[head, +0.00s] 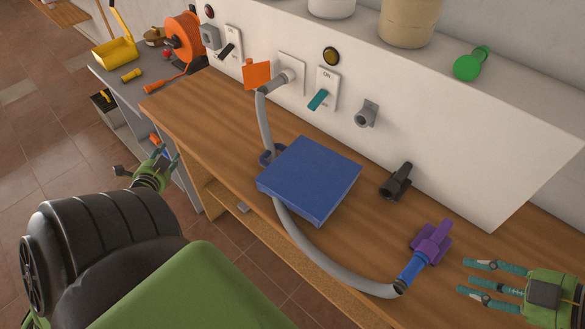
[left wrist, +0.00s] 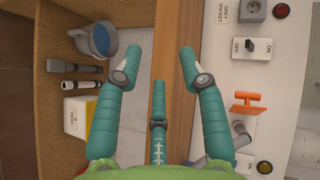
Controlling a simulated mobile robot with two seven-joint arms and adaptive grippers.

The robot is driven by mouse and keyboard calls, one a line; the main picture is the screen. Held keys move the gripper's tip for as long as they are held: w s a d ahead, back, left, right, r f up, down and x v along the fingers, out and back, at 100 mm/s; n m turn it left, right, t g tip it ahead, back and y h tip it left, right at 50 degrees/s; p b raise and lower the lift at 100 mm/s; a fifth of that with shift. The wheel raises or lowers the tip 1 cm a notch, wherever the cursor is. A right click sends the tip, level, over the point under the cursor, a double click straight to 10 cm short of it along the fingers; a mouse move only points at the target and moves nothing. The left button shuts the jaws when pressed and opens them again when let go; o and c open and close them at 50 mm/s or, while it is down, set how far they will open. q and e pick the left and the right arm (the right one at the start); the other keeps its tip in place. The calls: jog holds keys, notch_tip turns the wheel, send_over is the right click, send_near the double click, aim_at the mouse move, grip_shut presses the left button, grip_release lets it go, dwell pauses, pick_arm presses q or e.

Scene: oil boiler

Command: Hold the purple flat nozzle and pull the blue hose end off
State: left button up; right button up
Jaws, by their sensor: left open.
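The purple flat nozzle (head: 432,243) lies on the wooden workbench at the lower right in the head view. The blue hose end (head: 411,268) is joined to it, and the grey hose (head: 318,262) runs from there to the left, past a blue box. My right gripper (head: 465,276) is open and empty, just right of the nozzle and apart from it, its fingers pointing left. My left gripper (head: 168,154) is open and empty, off the bench's left front edge, far from the nozzle. In the left wrist view its spread fingers (left wrist: 160,62) show over the bench edge.
The blue box (head: 310,178) stands mid-bench. A black nozzle (head: 397,181) lies behind the purple one, near the white wall panel (head: 440,130) with switches. The orange handle (head: 257,75) is at the hose's far end. An open shelf (left wrist: 60,140) lies under the bench.

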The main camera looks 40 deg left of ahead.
pick_arm(q)
jog(key=w+d+r+m+t, duration=0.1)
jog(key=w+r+m+t, duration=0.15)
jog(key=r, duration=0.85)
jog(key=w+d+r+m+t, duration=0.15)
jog(key=r+t, duration=0.25)
jog(key=r, duration=0.6)
jog(key=w+r+m+t, duration=0.2)
jog(key=r+t, duration=0.2)
jog(key=r, duration=0.7)
jog(key=w+d+f+m+t+h, duration=0.2)
jog(key=w+d+f+m+h, duration=0.1)
jog(key=w+d+h, duration=0.6)
jog(key=w+d+f+m+t+h, duration=0.1)
jog(key=w+d+f+m+h, duration=0.3)
jog(key=w+d, duration=0.6)
jog(key=m+g+y, duration=0.3)
jog(key=m+g, duration=1.5)
jog(key=g, duration=0.6)
send_over(440, 229)
jog(key=f, duration=1.2)
jog(key=shift+s+d+f, duration=0.15)
jog(key=shift+d+f, duration=0.05)
jog(key=shift+f, duration=0.2)
jog(key=shift+a+f, duration=0.2)
jog(key=shift+f, duration=3.35)
